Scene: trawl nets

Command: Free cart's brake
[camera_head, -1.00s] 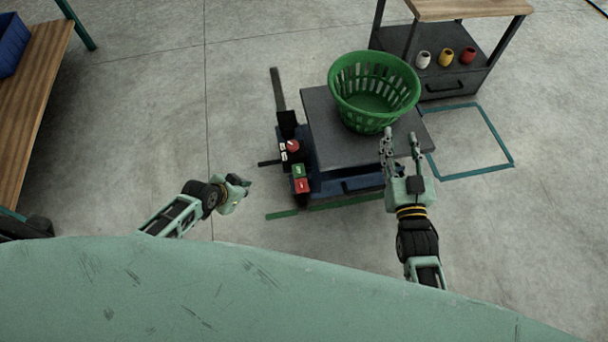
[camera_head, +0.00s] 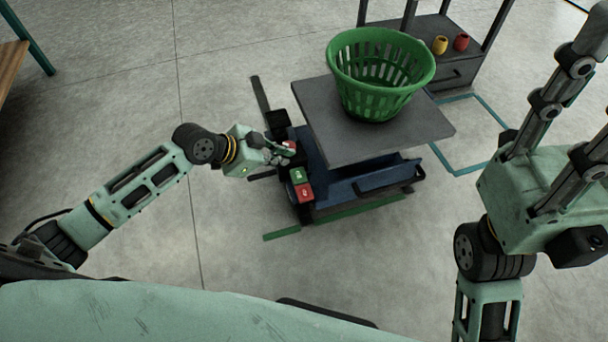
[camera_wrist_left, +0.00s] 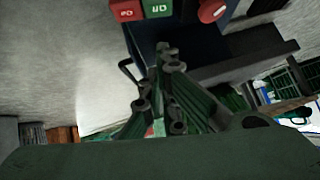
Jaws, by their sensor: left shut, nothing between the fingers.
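The cart has a grey platform (camera_head: 330,130) over a blue base (camera_head: 340,182). Its control panel at the left end carries a green button (camera_head: 298,175), a red button (camera_head: 304,193) and a round red knob. In the left wrist view the red knob (camera_wrist_left: 212,10) is at the top edge, beside the green button (camera_wrist_left: 157,8) and the red button (camera_wrist_left: 127,10). My left gripper (camera_head: 289,153) is shut and empty at the panel, partly covering the knob; contact cannot be told. My right gripper (camera_head: 592,85) is raised at the right, its fingers apart, partly out of frame.
A green basket (camera_head: 368,95) stands on the platform. A dark shelf unit (camera_head: 462,70) with a yellow pot (camera_head: 440,45) and a red pot (camera_head: 461,42) stands behind. A wooden bench (camera_head: 12,58) is at the far left. Floor left of the cart is clear.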

